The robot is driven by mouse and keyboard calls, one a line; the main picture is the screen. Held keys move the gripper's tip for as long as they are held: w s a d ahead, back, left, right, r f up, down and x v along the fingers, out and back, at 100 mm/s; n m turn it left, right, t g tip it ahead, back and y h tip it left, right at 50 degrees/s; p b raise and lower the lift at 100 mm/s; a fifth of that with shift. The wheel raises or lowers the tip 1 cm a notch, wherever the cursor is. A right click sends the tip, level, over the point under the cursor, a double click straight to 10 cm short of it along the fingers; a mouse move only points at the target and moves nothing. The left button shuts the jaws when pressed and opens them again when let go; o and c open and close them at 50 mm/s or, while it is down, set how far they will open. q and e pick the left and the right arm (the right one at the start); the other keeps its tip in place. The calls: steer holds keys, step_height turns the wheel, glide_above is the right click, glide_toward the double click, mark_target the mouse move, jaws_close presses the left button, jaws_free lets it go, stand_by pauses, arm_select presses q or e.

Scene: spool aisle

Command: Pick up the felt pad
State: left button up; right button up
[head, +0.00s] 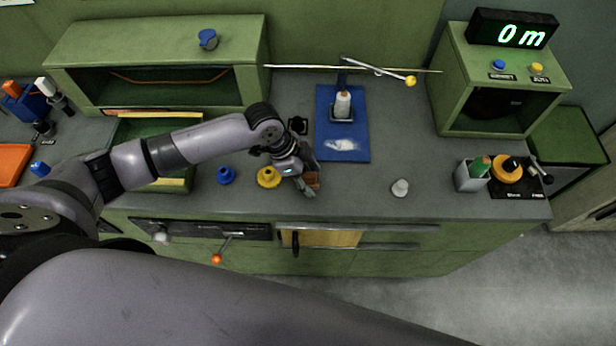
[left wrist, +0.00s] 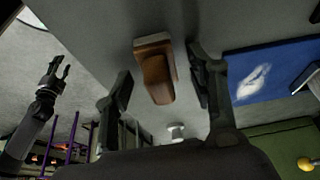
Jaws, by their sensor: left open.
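The felt pad (left wrist: 156,76) appears to be the brown wooden block with a paler base, on the grey counter. In the head view the felt pad (head: 313,179) is partly hidden by my left gripper (head: 306,184), near the counter's front edge. In the left wrist view my left gripper is open, with one finger on each side of the block. I see no clear contact between fingers and block. My right gripper (left wrist: 57,75) shows at the left of the left wrist view, with its fingers apart and empty, away from the counter.
A yellow knob-like piece (head: 268,177) stands just left of the gripper, and a blue one (head: 225,175) beyond it. A blue mat (head: 357,108) with a white smear and a bottle lies behind. A small white piece (head: 400,187) stands right. Counter between is clear.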

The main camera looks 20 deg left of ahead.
mark_target(308, 175)
arm_select(q)
steer(key=shift+c, duration=0.2)
jaws_close()
stand_by(0.4)
step_height(308, 175, up, 20)
steer(key=b, duration=0.3)
stand_by(0.4)
steer(key=c, duration=0.6)
jaws_free()
steer(key=c, duration=0.5)
